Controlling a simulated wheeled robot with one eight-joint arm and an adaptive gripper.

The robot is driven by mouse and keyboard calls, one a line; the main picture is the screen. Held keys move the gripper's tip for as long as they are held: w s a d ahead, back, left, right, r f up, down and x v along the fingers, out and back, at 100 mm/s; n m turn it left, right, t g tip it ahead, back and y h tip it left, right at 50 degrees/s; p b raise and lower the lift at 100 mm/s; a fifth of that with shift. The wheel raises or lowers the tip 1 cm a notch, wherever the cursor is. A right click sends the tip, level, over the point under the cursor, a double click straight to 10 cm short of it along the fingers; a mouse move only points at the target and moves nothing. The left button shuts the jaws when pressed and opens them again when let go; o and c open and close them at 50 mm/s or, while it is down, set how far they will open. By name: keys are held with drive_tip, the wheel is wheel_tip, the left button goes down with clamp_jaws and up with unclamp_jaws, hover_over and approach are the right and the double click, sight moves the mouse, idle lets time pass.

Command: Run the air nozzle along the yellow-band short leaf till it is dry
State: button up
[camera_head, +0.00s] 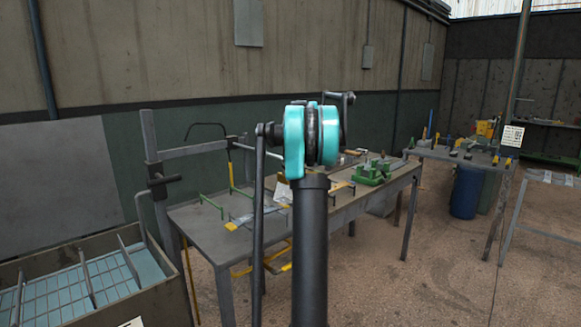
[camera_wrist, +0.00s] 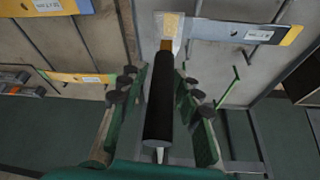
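My gripper (camera_wrist: 158,72) has green fingers with dark pads on both sides of a black-handled tool (camera_wrist: 160,105) and appears shut on it; the finger contact is not clear. The tool has a brown collar and a pale, yellowish far end that lies at the left end of a grey leaf (camera_wrist: 235,27). This leaf has a yellow-orange right end and a white label. Another labelled strip (camera_wrist: 80,77), mostly yellow-orange, lies to the left. I cannot tell which is the short leaf, or whether either is wet. My gripper is hidden in the head view.
A grey worktable (camera_head: 215,238) carries green uprights, yellow-ended strips and a green fixture (camera_head: 372,173). A wire-racked bin (camera_head: 75,285) stands at the left. Another table (camera_head: 455,156) and a blue drum (camera_head: 466,191) stand at the right. The floor at the front right is largely clear.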

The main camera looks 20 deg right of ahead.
idle(0.3)
drive_tip(key=v, duration=1.2)
